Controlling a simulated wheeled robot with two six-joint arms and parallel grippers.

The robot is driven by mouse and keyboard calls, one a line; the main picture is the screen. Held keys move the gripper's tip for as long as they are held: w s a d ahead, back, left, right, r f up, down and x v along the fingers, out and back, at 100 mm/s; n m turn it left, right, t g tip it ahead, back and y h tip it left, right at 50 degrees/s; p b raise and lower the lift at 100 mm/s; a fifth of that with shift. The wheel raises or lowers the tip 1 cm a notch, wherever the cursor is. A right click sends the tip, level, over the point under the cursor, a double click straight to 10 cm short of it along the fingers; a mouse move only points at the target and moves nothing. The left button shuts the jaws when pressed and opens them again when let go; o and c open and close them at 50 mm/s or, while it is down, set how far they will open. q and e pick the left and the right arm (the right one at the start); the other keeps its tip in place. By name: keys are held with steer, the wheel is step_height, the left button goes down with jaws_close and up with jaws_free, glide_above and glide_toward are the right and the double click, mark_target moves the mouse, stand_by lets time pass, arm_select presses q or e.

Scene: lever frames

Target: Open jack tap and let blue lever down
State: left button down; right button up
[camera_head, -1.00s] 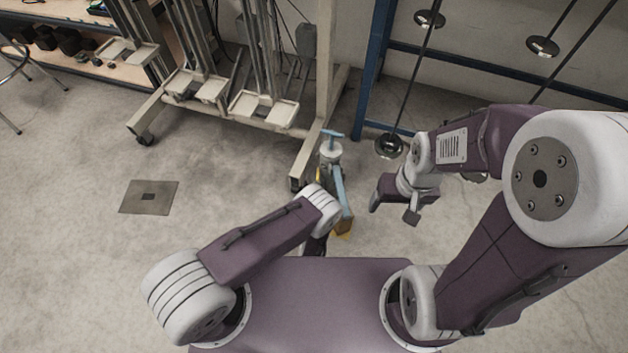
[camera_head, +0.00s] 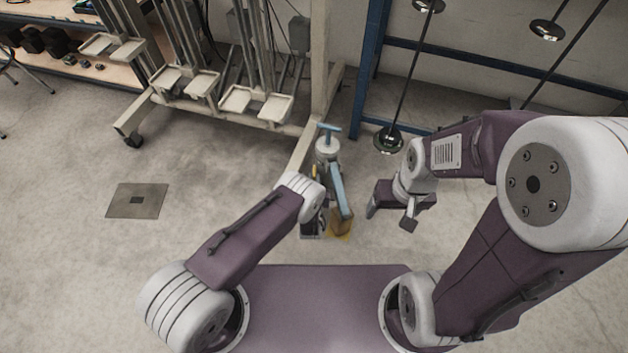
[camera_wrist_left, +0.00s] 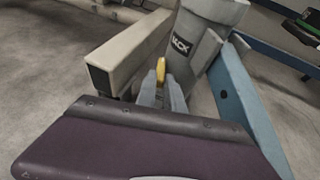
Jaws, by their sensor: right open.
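The jack has a grey body (camera_head: 327,150) with a light-blue T-handle (camera_head: 329,129) on top. Its blue lever (camera_head: 338,185) leans upright on the right side, and also shows in the left wrist view (camera_wrist_left: 240,100). The yellow tap (camera_wrist_left: 161,69) shows low on the jack's left side. My left gripper (camera_wrist_left: 162,88) points at it; the tap appears between its fingertips, and contact is unclear. In the head view this gripper is mostly hidden by its wrist. My right gripper (camera_head: 390,216) is open and empty, right of the lever, apart from it.
A beige wheeled stand (camera_head: 305,150) has a leg close to the jack's left. Floor on the left is clear around a flat plate (camera_head: 137,201).

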arm_select(q)
steer(key=shift+d+n+y+b, duration=0.25)
steer(key=shift+n+y+b, duration=0.5)
steer(key=shift+y, duration=0.25)
steer(key=c, duration=1.4)
jaws_free()
steer(key=shift+c, duration=0.2)
steer(key=p+v, duration=0.6)
steer(key=v, duration=0.3)
